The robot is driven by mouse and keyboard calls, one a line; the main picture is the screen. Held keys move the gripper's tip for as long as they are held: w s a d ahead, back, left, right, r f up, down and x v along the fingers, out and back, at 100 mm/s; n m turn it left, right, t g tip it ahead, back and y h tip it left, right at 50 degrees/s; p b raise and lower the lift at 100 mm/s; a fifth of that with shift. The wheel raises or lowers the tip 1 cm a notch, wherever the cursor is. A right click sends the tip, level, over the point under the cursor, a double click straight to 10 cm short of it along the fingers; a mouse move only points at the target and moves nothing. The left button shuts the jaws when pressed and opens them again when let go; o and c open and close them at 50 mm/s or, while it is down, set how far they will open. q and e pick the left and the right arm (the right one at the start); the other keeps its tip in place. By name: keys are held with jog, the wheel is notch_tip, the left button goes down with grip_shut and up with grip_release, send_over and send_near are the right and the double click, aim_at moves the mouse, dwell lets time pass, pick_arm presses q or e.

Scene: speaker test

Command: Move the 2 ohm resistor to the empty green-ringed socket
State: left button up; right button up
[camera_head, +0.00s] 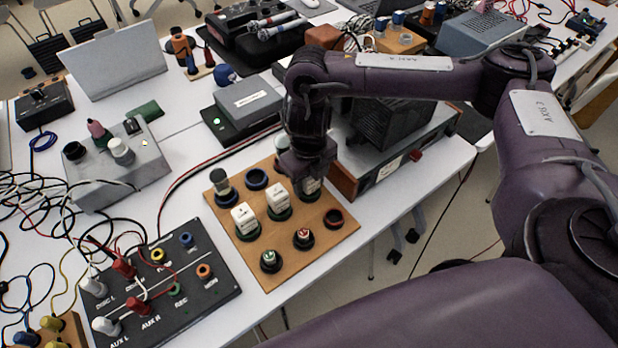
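A wooden board (262,279) with ringed sockets lies on the white table. Two white blocks, one at left (244,217) and one in the middle (277,196), sit upright in green-ringed sockets; their markings are too small to read, so I cannot tell which is the 2 ohm resistor. My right gripper (309,176) points down over the third place of that row. Something pale with a dark greenish ring (310,193) shows below it, mostly hidden. I cannot tell whether the fingers hold it. No plainly empty green-ringed socket shows. My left gripper is out of view.
A black jack panel (170,285) with cables stands left. A dark boxy device (385,125) stands behind my gripper.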

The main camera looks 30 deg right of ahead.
jog(key=shift+o, duration=0.7)
jog(key=shift+r, duration=0.1)
jog(key=shift+r, duration=0.25)
notch_tip(320, 180, up, 11)
jog(key=p, duration=0.4)
jog(key=shift+f, duration=0.15)
jog(key=shift+r, duration=0.7)
jog(key=shift+f, duration=0.1)
